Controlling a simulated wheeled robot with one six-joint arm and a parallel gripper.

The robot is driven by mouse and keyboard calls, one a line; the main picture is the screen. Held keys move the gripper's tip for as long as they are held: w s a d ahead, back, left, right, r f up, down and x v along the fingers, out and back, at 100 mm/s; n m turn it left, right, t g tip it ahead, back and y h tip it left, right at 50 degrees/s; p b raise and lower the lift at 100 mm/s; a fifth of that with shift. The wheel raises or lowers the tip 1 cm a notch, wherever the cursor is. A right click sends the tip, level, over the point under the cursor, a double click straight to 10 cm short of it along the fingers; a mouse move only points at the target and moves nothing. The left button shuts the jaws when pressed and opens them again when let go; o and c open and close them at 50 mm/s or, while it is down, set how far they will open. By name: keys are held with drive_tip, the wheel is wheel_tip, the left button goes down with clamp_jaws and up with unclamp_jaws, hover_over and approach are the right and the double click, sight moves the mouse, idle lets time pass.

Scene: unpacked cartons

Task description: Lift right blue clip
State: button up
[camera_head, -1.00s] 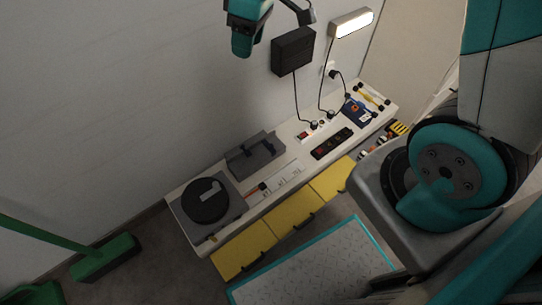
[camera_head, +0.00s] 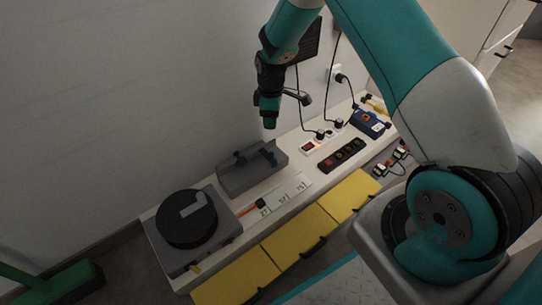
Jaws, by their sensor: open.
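Two small dark blue clips sit at the grey tray (camera_head: 233,182) on the long bench. The left blue clip (camera_head: 240,157) is near the tray's middle. The right blue clip (camera_head: 268,156) is toward its right end. My gripper (camera_head: 269,123) points down above the tray's right part, close over the right blue clip in the picture. It is open and appears empty. Its fingers are small and dark here, and its exact height above the clip cannot be told.
A round black device (camera_head: 186,222) stands on a grey base at the bench's left end. Yellow drawers (camera_head: 300,236) front the bench. Black cables hang down behind my gripper.

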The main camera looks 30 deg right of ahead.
sight(271, 153)
wheel_tip(271, 153, down, 15)
drive_tip(key=b, duration=0.7)
drive_tip(key=shift+f, duration=0.2)
clamp_jaws()
drive_tip(key=shift+r, duration=0.1)
